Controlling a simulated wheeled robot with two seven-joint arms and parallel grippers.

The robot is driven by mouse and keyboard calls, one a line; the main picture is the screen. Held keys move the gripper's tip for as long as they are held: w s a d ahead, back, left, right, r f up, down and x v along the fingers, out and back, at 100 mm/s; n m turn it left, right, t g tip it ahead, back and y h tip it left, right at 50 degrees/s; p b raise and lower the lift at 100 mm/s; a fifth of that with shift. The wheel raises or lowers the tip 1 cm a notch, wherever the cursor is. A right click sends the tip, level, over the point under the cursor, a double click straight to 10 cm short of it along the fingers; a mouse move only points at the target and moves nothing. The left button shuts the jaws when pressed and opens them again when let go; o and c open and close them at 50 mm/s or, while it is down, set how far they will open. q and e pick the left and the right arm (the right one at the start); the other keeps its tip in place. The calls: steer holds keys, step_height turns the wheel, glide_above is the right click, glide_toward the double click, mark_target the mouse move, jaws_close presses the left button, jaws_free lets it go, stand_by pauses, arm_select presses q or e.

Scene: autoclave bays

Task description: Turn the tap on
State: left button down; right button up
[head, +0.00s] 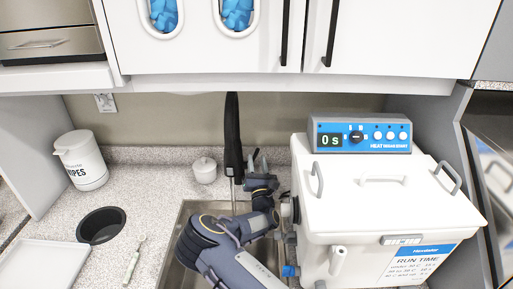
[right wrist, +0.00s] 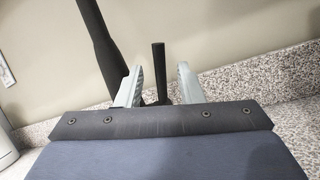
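The tap (head: 232,135) is a tall black fixture standing behind the steel sink (head: 188,215). In the right wrist view its dark neck (right wrist: 102,40) rises at the left, and its slim black lever (right wrist: 158,62) stands upright. My right gripper (head: 257,163) is just right of the tap, over the back of the sink. In the right wrist view the right gripper (right wrist: 160,84) is open, with the lever showing between its two grey fingers and a gap on each side. A thin pale line shows below the tap; I cannot tell if it is water. My left gripper is out of view.
A white ultrasonic cleaner (head: 375,200) with lid handles stands close to the right of my right arm. A small white pot (head: 204,170) and a wipes tub (head: 81,160) stand left of the tap. Cabinets (head: 390,40) overhang the counter. A tray (head: 40,262) lies front left.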

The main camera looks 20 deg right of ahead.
mark_target(256, 155)
steer(key=shift+p+x, duration=0.55)
steer(key=shift+x, duration=2.25)
steer(key=shift+f, duration=0.1)
jaws_close()
